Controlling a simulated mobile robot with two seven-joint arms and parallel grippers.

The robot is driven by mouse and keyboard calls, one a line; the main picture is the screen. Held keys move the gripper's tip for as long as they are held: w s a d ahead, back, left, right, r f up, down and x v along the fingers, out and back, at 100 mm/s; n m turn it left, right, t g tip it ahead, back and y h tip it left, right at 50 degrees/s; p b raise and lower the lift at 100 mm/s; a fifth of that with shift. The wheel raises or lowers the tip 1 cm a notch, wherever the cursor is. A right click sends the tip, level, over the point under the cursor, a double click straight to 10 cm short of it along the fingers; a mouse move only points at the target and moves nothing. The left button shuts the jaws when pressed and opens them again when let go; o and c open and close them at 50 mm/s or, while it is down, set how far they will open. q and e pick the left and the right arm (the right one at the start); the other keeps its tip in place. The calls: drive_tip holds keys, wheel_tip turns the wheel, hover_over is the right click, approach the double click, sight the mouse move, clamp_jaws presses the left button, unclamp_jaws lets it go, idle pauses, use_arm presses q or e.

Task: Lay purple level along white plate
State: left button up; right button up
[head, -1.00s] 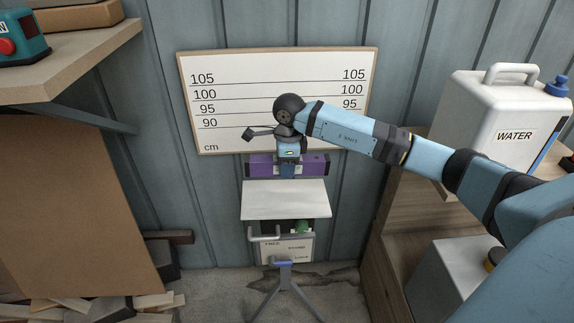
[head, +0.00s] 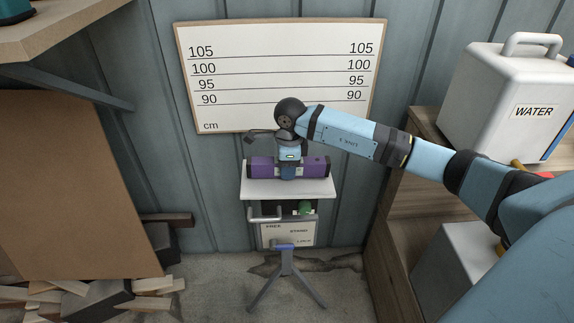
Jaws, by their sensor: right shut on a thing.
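The purple level (head: 262,168) is a long purple bar with a pale middle section, lying crosswise in the view. My right gripper (head: 289,171) is shut on its middle from above. The white plate (head: 290,190) is the flat top of a small stand. The level runs parallel to the plate's long side and overlaps its rear part in the view. Whether it touches the plate or hangs just above it, I cannot tell. The gripper and level hide part of the plate's rear edge. My left gripper is out of view.
A tripod stand (head: 287,270) with a panel, a grey handle and a green part (head: 305,208) supports the plate. A height chart (head: 240,75) hangs behind. A water canister (head: 497,110) stands on wooden shelving at right. A brown board (head: 75,200) and wood scraps are at left.

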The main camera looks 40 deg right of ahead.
drive_tip(key=shift+f+b, duration=0.3)
drive_tip(key=shift+f, duration=0.1)
idle(0.4)
drive_tip(key=o, duration=1.1)
